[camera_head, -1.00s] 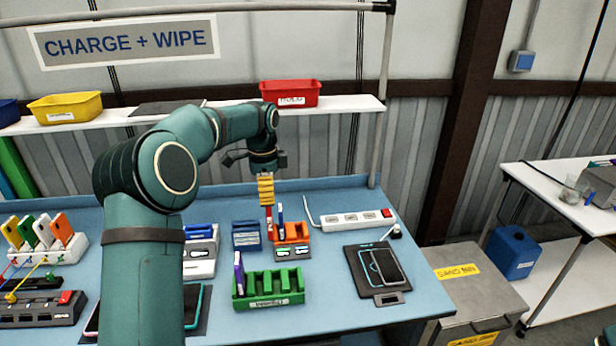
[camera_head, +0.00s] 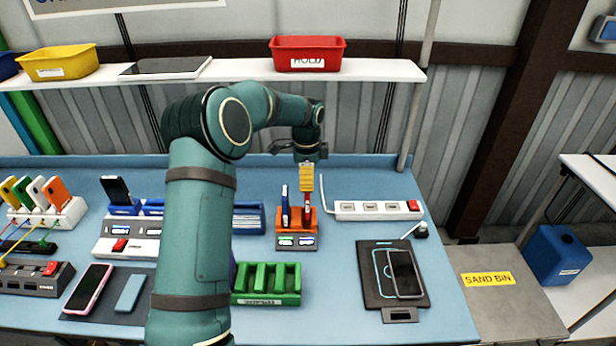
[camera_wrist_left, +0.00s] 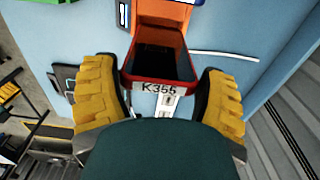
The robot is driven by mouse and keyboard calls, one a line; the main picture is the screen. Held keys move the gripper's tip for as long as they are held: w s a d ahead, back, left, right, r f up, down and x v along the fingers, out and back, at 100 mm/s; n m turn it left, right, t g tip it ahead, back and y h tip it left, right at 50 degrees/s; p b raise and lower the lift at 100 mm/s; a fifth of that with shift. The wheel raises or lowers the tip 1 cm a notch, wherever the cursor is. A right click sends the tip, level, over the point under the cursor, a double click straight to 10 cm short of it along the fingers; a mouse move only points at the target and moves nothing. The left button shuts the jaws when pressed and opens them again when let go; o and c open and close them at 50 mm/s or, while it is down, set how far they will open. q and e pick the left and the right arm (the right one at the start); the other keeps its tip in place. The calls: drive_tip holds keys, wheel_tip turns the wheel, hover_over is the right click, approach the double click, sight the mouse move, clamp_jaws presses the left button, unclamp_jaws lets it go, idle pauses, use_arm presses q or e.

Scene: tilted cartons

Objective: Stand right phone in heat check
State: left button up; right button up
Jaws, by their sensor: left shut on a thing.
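My left gripper (camera_head: 306,180) is shut on a red-cased phone (camera_wrist_left: 160,70), upright between its yellow fingers. In the left wrist view the phone shows a dark face and a "K355" label at its near end. The phone's lower end is at the right side of the orange heat check stand (camera_head: 297,242); I cannot tell whether it is seated in the slot. The stand also shows in the wrist view (camera_wrist_left: 172,14). A blue-and-white phone (camera_head: 284,203) stands in its left part. My right gripper is not in view.
A green slotted rack (camera_head: 266,298) stands in front of the heat check. A white power strip (camera_head: 375,210) lies to its right. A phone (camera_head: 404,274) lies on a black pad (camera_head: 374,255) at the right. Bare blue table lies between these.

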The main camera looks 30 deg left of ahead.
use_arm(q)
drive_tip(key=shift+s+f+b, duration=0.1)
drive_tip(key=shift+f+b, duration=1.35)
drive_tip(key=shift+f, duration=1.25)
drive_tip(key=shift+f, duration=0.15)
drive_tip(key=o, duration=1)
wheel_tip(320, 180, up, 12)
drive_tip(key=shift+r, duration=0.1)
